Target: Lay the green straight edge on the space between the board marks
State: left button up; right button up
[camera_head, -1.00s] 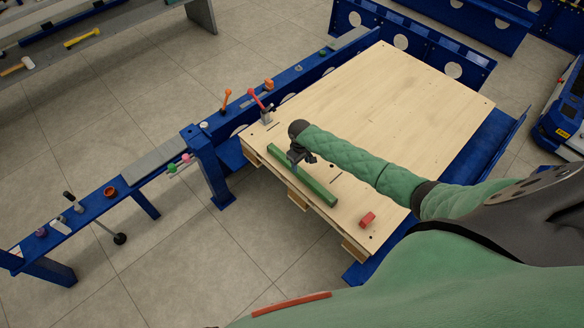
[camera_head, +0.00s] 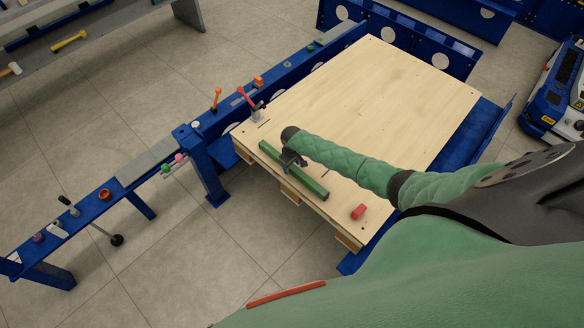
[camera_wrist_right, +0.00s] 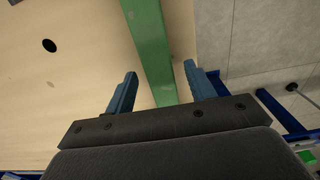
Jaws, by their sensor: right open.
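The green straight edge (camera_head: 311,186) lies on the pale wooden board (camera_head: 380,100), close to and roughly along its near-left edge. My right gripper (camera_head: 291,162) is over the middle of the straight edge. In the right wrist view, my right gripper (camera_wrist_right: 160,71) is open, with one blue finger on each side of the straight edge (camera_wrist_right: 151,45) and gaps beside it. A short dark board mark (camera_head: 264,124) shows near the left corner, and another (camera_head: 326,172) shows inward of the straight edge's right part. My left gripper is not in view.
A red-handled clamp (camera_head: 250,101) stands at the left corner. A blue rail (camera_head: 110,197) with small parts runs along the left. The board's far part is clear.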

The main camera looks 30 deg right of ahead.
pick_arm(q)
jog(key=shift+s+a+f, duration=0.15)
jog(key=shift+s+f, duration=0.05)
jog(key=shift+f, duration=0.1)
pick_arm(e)
jog(key=shift+s+f, duration=0.1)
jog(key=shift+f, duration=0.7)
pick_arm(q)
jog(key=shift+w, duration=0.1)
pick_arm(e)
grip_shut()
jog(key=shift+r, duration=0.1)
